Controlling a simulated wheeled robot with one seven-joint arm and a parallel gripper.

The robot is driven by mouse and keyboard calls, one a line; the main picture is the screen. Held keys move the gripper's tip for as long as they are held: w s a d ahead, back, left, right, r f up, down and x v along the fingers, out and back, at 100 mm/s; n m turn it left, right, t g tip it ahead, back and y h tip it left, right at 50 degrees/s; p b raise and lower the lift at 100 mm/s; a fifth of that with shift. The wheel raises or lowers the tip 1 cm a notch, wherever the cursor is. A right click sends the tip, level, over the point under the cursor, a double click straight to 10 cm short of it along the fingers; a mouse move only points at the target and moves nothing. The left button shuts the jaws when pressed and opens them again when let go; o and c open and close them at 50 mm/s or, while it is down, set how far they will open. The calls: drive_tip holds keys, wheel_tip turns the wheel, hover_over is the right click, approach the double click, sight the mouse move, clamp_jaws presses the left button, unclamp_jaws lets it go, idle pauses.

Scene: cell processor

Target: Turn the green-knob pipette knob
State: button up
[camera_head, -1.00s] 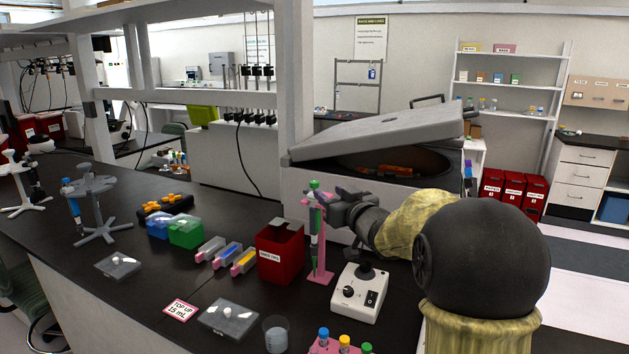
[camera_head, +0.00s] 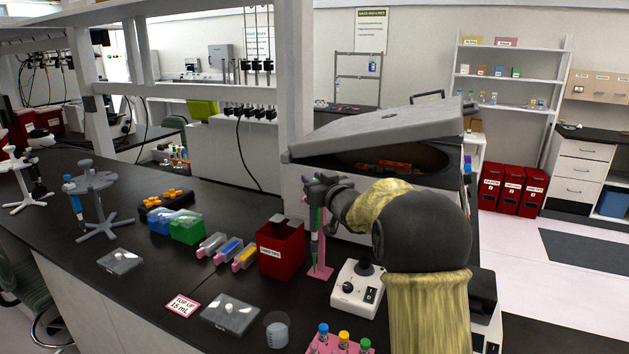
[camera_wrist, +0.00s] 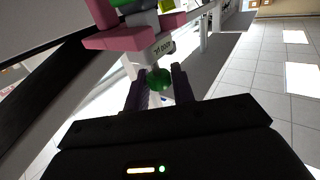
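The green-knob pipette (camera_head: 315,222) stands upright in a pink stand (camera_head: 322,270) beside the red bin. In the head view its top is largely covered by my gripper (camera_head: 314,186), which is at the pipette's upper end. In the wrist view the round green knob (camera_wrist: 158,79) sits between the two dark fingertips of my gripper (camera_wrist: 159,82), on top of the pipette's pale, labelled body (camera_wrist: 157,52). The fingers stand apart, one on each side of the knob. Firm contact with it cannot be made out.
A red bin (camera_head: 281,252) stands just left of the pipette. A white knobbed device (camera_head: 357,290) is in front, below my arm. A grey machine with a raised lid (camera_head: 385,130) is behind. A pink tube rack (camera_head: 340,347) and a beaker (camera_head: 277,330) are at the front.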

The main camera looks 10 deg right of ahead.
clamp_jaws()
drive_tip(key=shift+r+n+y+p, duration=0.1)
drive_tip(key=shift+n+y+p, duration=0.25)
drive_tip(key=shift+p, duration=0.5)
drive_tip(key=n+g+y+p, duration=0.1)
drive_tip(key=y+p, duration=0.1)
drive_tip(key=p, duration=0.1)
drive_tip(key=shift+d+r, duration=0.1)
drive_tip(key=shift+r, duration=0.05)
drive_tip(key=n+g+y+p, duration=0.2)
drive_tip(key=n+y+p, duration=0.1)
drive_tip(key=p, duration=0.2)
drive_tip(key=shift+y, duration=0.35)
drive_tip(key=n+g+y+p, duration=0.3)
drive_tip(key=g+p, duration=0.1)
drive_tip(key=p, duration=0.1)
drive_tip(key=shift+n+g+y, duration=0.25)
drive_tip(key=shift+g+y, duration=0.05)
drive_tip(key=shift+f+n+g+y+p, duration=0.15)
drive_tip(key=shift+n+g+y+p, duration=0.45)
drive_tip(key=shift+n+g, duration=0.45)
drive_tip(key=shift+f+n+g+y+p, duration=0.1)
drive_tip(key=shift+n+g+y+p, duration=0.5)
drive_tip(key=shift+g, duration=0.75)
drive_tip(key=shift+n+g, duration=0.35)
drive_tip(key=shift+g, duration=0.15)
